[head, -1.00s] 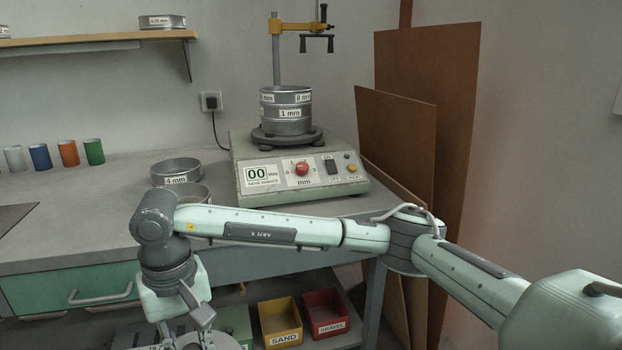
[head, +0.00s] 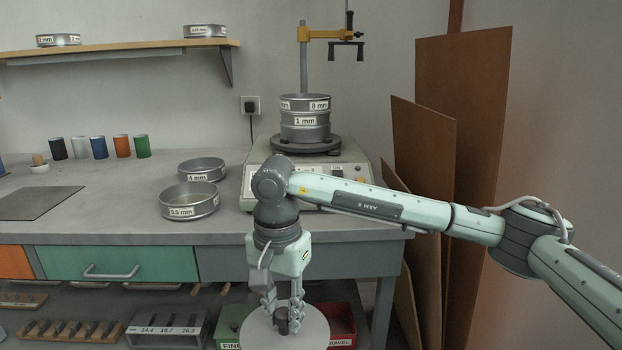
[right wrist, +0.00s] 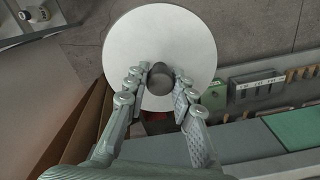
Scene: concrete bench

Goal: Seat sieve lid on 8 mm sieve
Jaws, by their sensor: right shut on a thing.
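The sieve lid (head: 312,331) is a pale flat disc with a dark knob. My right gripper (head: 282,317) is shut on that knob and holds the lid roughly level in front of the bench, lower than the bench top. In the right wrist view the lid (right wrist: 190,30) fills the top middle, and the fingers (right wrist: 160,78) close on both sides of the knob. The 8 mm sieve (head: 300,103) is the top ring of the stack on the shaker, above the 1 mm sieve (head: 305,125). Its top looks uncovered. My left gripper is not in view.
The shaker (head: 370,170) has a clamp arm (head: 325,34) above the stack. Two loose sieves (head: 202,168) (head: 188,205) stand left of it. Brown boards (head: 425,150) lean at the right. Bins and racks (head: 165,328) sit under the bench.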

